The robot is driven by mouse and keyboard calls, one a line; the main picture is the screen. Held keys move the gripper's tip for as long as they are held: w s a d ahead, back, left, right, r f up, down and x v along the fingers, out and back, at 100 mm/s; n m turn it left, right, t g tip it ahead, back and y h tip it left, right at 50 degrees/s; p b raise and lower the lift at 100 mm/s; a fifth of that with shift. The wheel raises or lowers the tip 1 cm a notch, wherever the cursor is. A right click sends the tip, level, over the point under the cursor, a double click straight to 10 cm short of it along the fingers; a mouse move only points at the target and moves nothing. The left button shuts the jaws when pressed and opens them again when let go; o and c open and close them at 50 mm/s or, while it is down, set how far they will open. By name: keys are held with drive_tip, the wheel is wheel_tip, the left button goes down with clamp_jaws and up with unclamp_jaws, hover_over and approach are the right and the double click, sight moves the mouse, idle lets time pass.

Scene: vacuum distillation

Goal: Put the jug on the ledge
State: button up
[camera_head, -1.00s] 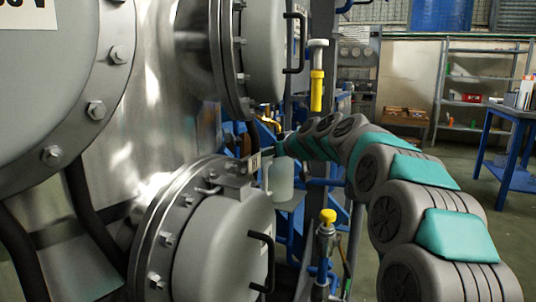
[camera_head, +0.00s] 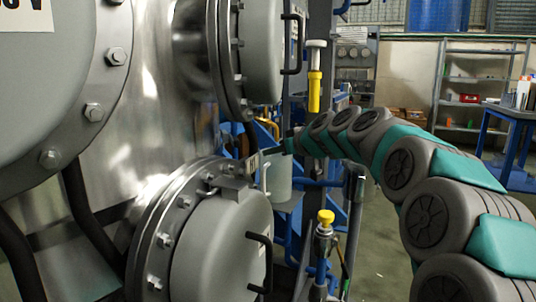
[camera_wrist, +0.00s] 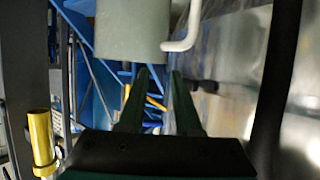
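The jug (camera_head: 279,180) is a pale grey vessel with a white handle on its left side, in the middle of the head view. It looks upright beside the lower round flange cover. In the wrist view the jug (camera_wrist: 132,30) fills the top middle, with its handle to the right. My gripper (camera_wrist: 160,73) has its two dark green fingers apart, with a gap and no object between them. The fingertips are close to the jug's edge near the handle; contact cannot be told. In the head view the gripper is mostly hidden around the jug's upper part. The ledge cannot be clearly made out.
A large metal vessel with bolted flanges and a lower round cover (camera_head: 222,250) stands left of the jug. A yellow-sleeved post (camera_head: 314,90) rises at the right, and a yellow-capped valve (camera_head: 326,217) stands below. Blue framework lies behind. Open floor is farther right.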

drive_tip(key=v, duration=0.7)
idle(1.1)
